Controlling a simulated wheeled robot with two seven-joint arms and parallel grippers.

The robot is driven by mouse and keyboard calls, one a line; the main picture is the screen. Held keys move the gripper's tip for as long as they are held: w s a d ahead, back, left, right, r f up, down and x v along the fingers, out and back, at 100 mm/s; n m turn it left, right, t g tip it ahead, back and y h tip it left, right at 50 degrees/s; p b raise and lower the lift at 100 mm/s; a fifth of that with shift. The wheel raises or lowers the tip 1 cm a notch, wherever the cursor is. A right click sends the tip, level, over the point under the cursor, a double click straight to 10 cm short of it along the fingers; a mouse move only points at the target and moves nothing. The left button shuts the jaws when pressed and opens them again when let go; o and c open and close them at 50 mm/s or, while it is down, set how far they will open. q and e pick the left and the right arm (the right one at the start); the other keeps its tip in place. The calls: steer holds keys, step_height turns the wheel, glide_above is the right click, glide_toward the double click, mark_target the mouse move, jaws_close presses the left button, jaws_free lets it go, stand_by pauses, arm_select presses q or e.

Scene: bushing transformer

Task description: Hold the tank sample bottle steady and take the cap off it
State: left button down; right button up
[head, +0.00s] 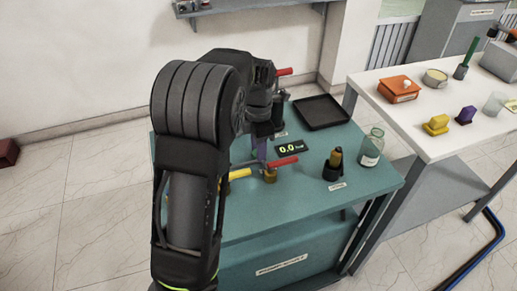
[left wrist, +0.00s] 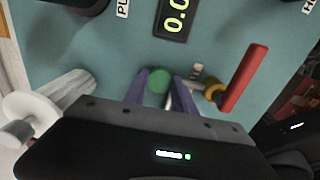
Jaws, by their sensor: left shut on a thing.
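A clear glass bottle (head: 370,150) with a pale label stands upright at the right end of the teal bench; I cannot make out a cap on it. My left gripper (head: 262,148) is low over the bench, left of the digital display and apart from this bottle. In the left wrist view its purple fingers (left wrist: 164,98) are shut on a small green round thing (left wrist: 158,79). Most of that thing is hidden, and I cannot tell whether it is a cap.
The teal bench (head: 310,205) holds a display (head: 289,147), a red-handled valve (head: 283,162), a dark-based amber thing (head: 334,164) and a black tray (head: 321,112). A clear thing with a white disc (left wrist: 28,112) lies left in the wrist view. A white table (head: 420,150) stands right.

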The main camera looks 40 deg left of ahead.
arm_select(q)
steer(key=c, duration=1)
jaws_free()
steer(key=shift+f, duration=0.1)
step_height(320, 180, up, 12)
steer(key=shift+r+p, duration=0.15)
steer(key=shift+p, duration=0.15)
